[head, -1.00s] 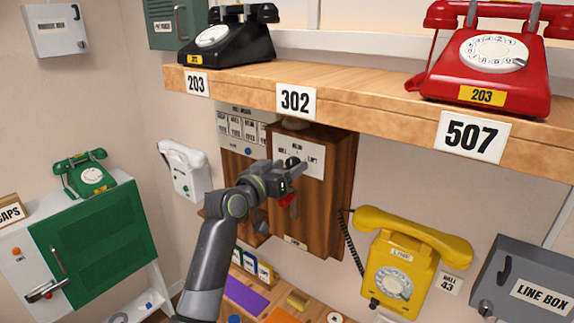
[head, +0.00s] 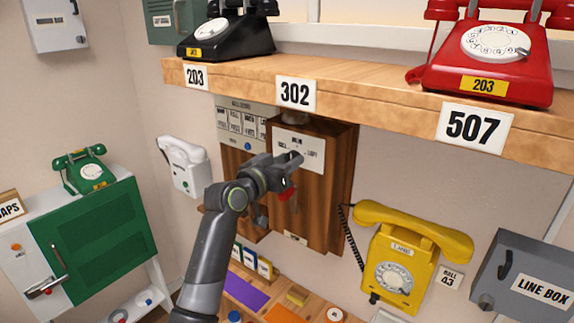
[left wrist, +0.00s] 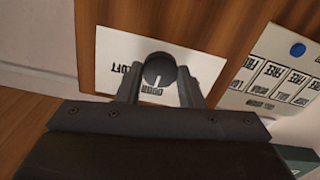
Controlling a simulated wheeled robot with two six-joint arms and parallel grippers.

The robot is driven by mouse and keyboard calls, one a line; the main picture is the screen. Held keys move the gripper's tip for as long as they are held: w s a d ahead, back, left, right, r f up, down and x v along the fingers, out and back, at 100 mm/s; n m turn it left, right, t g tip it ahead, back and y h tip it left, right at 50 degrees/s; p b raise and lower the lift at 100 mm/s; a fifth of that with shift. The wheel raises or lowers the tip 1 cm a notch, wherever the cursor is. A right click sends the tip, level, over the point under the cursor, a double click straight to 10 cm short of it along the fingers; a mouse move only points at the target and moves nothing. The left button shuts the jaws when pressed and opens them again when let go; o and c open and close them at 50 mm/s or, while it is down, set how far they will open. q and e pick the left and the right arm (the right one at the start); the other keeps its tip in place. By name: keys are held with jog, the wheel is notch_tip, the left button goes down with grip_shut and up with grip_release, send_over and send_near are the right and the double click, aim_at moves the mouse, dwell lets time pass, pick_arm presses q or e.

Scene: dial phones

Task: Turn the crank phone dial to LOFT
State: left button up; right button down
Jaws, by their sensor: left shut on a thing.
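The crank phone is a tall brown wooden box (head: 322,205) on the wall below the shelf. A white plate (head: 313,145) on its front carries words; LOFT (head: 312,155) is on the right side. My left gripper (head: 297,160) is in front of this plate, covering the dial. In the left wrist view the plate (left wrist: 105,55) appears upside down, with LOFT at its left. There the dark round dial knob (left wrist: 158,69) sits between the fingers of my left gripper, which is shut on it. A pale mark shows on the knob's lower part, toward MAIN. My right gripper is not in view.
The wooden shelf (head: 375,95) overhangs the box, holding a black phone (head: 225,40) and a red phone (head: 490,60). A yellow phone (head: 405,262) hangs to the right, a white one (head: 184,165) to the left.

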pick_arm(q)
jog(key=m+b, duration=0.2)
jog(key=b, duration=0.2)
jog(key=m+b, duration=0.6)
jog(key=b, duration=0.1)
jog(key=shift+f+b, duration=0.35)
jog(key=shift+r+m+b, duration=0.25)
jog(key=shift+m+b, duration=1.4)
jog(key=shift+m, duration=0.05)
jog(key=o, duration=1)
jog(key=shift+c, duration=0.2)
jog(key=shift+s, duration=0.1)
jog(key=shift+s+a+b, duration=0.3)
jog(key=shift+s+a, duration=0.05)
jog(key=shift+s, duration=0.15)
jog(key=b+v, duration=0.4)
jog(key=v, duration=1.2)
